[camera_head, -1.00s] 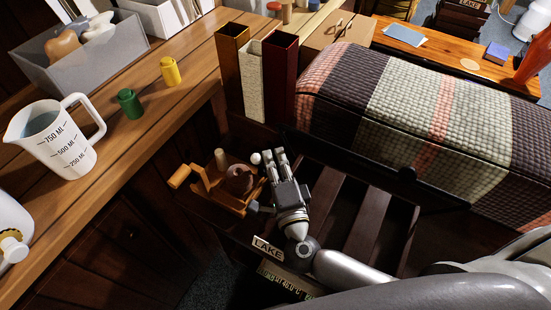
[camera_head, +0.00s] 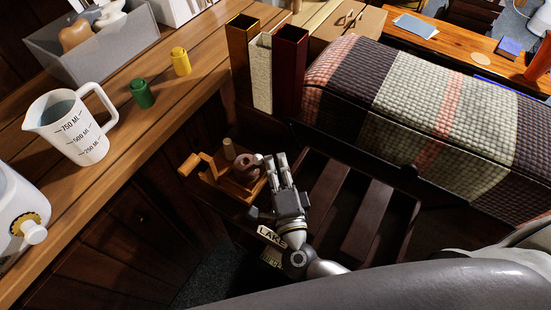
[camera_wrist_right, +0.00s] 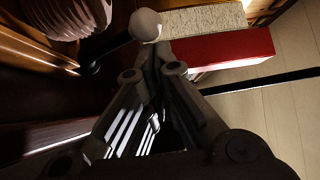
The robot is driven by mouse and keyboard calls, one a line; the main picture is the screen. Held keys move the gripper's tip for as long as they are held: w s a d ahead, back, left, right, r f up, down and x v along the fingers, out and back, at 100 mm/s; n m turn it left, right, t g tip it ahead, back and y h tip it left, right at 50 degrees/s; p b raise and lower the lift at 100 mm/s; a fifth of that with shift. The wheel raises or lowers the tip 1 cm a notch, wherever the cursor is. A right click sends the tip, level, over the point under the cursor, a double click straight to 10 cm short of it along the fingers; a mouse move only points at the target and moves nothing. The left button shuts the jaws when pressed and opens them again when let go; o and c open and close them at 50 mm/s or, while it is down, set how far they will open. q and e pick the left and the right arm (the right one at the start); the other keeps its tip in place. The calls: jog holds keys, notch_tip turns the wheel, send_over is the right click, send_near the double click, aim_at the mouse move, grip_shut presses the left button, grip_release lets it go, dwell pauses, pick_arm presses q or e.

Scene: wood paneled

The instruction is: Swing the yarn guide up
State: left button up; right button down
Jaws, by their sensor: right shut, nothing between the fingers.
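The yarn winder (camera_head: 212,172) is an orange-brown wooden device with a post and a reddish-brown round spool (camera_head: 246,170), low beside the bench. What I take for the yarn guide is a dark thin arm (camera_wrist_right: 115,52) ending in a pale ball knob (camera_wrist_right: 145,25); the knob also shows in the head view (camera_head: 258,159). My right gripper (camera_head: 275,160) is shut and empty, its fingertips close beside the knob. In the right wrist view the fingertips (camera_wrist_right: 153,72) are just below the knob; I cannot tell whether they touch it. My left gripper is not in view.
A dark slatted frame (camera_head: 345,205) lies right of the gripper. Tall rectangular tubes (camera_head: 290,70) and a woven-cloth-covered block (camera_head: 410,100) stand behind. The wooden bench (camera_head: 110,185) on the left holds a measuring jug (camera_head: 75,130) and small cylinders.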

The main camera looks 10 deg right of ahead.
jog(key=s, duration=1.1)
jog(key=shift+a+f, duration=0.2)
jog(key=shift+f, duration=0.1)
